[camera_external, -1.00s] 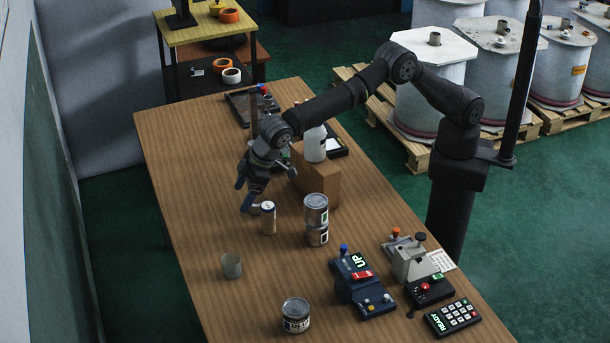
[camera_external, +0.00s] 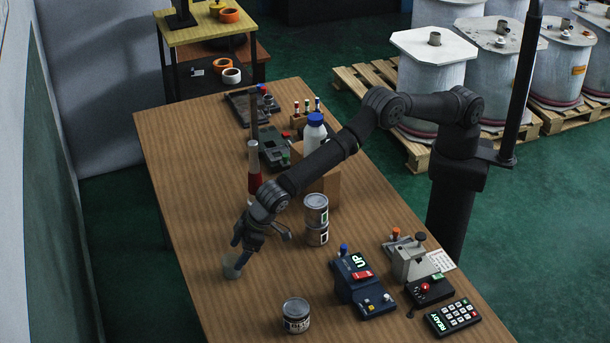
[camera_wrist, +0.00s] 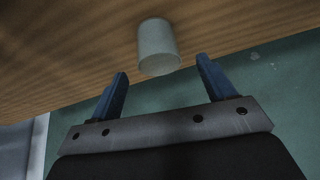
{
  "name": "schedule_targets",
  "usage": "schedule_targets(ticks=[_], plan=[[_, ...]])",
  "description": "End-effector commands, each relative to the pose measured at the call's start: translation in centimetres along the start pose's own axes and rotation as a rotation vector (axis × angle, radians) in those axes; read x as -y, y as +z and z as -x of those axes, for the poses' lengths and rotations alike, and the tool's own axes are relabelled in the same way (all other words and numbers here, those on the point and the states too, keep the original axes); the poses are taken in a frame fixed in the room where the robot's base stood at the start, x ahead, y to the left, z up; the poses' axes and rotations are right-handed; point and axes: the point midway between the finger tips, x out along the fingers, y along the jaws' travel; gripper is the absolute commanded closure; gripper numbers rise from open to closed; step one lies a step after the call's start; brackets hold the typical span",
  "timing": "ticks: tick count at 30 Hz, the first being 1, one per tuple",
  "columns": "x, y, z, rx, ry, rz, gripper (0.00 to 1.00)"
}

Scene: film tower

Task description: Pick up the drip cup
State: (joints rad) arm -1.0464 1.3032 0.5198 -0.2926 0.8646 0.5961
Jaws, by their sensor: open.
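The drip cup (camera_external: 231,267) is a small grey-green cup near the left edge of the wooden table. It also shows in the wrist view (camera_wrist: 158,46), just beyond and between the two blue fingers. My gripper (camera_external: 243,258) is beside and partly over the cup in the external view, with the fingers pointing down. In the wrist view my gripper (camera_wrist: 162,80) is open, and nothing is between its fingertips. The cup's far side is hidden, and I cannot tell if a finger touches it.
A single can (camera_external: 297,315) stands toward the front, and a blue control box (camera_external: 360,285) is farther right. The table (camera_external: 190,190) is clear at its left middle.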

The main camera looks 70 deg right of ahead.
Motion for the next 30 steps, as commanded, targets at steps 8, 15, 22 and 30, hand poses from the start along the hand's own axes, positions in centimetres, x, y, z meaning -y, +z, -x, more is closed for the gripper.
schedule_targets(ticks=[8, 15, 22, 30], plan=[[-0.1, 0.1, -1.6, 0.000, 0.000, 0.000, 0.25], [-0.2, 0.8, -4.7, 0.001, 0.001, 0.000, 0.25], [-0.2, 0.7, -6.2, 0.000, 0.000, -0.001, 0.25], [-0.1, 0.7, -6.4, 0.000, 0.000, 0.000, 0.25]])
